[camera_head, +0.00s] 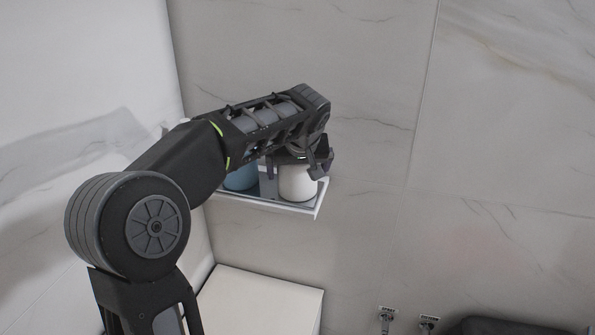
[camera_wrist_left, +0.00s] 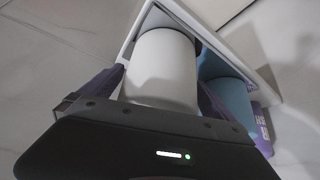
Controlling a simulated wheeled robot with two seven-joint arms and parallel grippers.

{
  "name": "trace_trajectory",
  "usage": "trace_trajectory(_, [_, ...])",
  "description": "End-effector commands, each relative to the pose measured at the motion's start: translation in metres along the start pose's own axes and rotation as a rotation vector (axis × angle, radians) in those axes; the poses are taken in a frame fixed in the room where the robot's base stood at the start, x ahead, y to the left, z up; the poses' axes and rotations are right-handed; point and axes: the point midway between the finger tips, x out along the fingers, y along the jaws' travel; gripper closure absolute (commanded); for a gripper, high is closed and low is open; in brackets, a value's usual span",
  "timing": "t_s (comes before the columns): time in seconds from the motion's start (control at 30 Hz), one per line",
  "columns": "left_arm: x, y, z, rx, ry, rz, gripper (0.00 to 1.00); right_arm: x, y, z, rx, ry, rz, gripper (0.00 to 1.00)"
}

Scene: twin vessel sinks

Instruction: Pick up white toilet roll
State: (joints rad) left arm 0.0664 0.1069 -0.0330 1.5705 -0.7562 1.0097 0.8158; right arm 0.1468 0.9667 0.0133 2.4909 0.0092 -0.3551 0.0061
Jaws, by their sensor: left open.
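The white toilet roll (camera_head: 297,186) stands on a small wall shelf (camera_head: 316,213), at its right end. My left gripper (camera_head: 300,167) is at the top of the roll, with its fingers open. In the left wrist view the white roll (camera_wrist_left: 163,65) lies between the two spread fingers of the left gripper (camera_wrist_left: 165,98), and the palm hides its near end. I cannot tell whether either finger touches it. My right gripper is not in view.
A blue roll (camera_head: 243,178) stands close to the left of the white one, and it also shows in the left wrist view (camera_wrist_left: 228,92). The shelf's white frame (camera_wrist_left: 262,62) borders the rolls. A white box-like surface (camera_head: 262,300) is below.

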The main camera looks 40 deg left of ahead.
Motion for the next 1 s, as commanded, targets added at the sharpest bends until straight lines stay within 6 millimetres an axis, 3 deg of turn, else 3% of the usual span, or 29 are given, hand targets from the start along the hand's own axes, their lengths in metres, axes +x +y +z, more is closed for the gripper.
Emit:
trace_trajectory(0.47, [-0.0003,0.0001,0.0002,0.000,0.000,0.000,0.00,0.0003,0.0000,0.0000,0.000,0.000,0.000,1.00])
trace_trajectory(1.0, [-0.0004,0.0001,0.0002,0.000,0.000,0.000,0.43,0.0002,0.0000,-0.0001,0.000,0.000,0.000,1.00])
